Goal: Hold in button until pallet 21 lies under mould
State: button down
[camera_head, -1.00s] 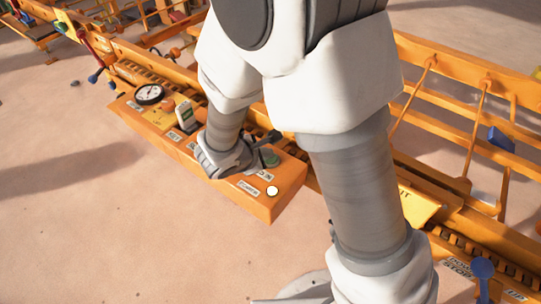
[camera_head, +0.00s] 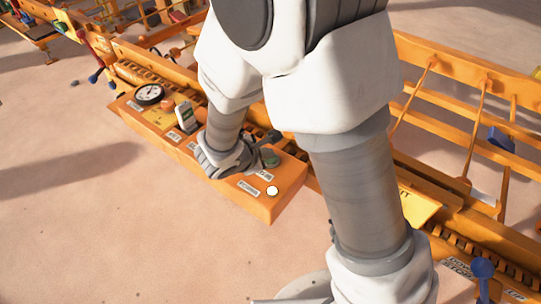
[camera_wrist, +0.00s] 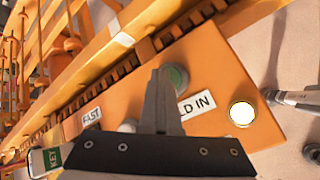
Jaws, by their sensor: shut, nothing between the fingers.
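The control box (camera_head: 285,200) is orange. It carries a green button (camera_head: 270,160), which also shows in the wrist view (camera_wrist: 180,76) beside a label reading "LD IN", its left part covered by my fingers. My gripper (camera_head: 258,161) is shut and empty. In the wrist view its fingertips (camera_wrist: 162,72) overlap the left edge of the green button. I cannot tell whether they touch it or whether it is pressed in. Neither pallet 21 nor the mould can be made out; my arm hides much of the line.
A lit white button (camera_wrist: 242,113) sits close to the right of the fingers. A "FAST" label (camera_wrist: 91,116) and a key tag (camera_wrist: 50,157) are to the left. A gauge (camera_head: 149,94) stands at the box's far end. Orange rails run behind the box; the sandy floor in front is clear.

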aim_at(267, 161)
jog(key=shift+r, duration=0.1)
jog(key=shift+r+p, duration=0.6)
jog(key=shift+r, duration=0.2)
jog(key=shift+r+p, duration=1.85)
jog(key=shift+r, duration=0.75)
jog(key=shift+f, duration=0.1)
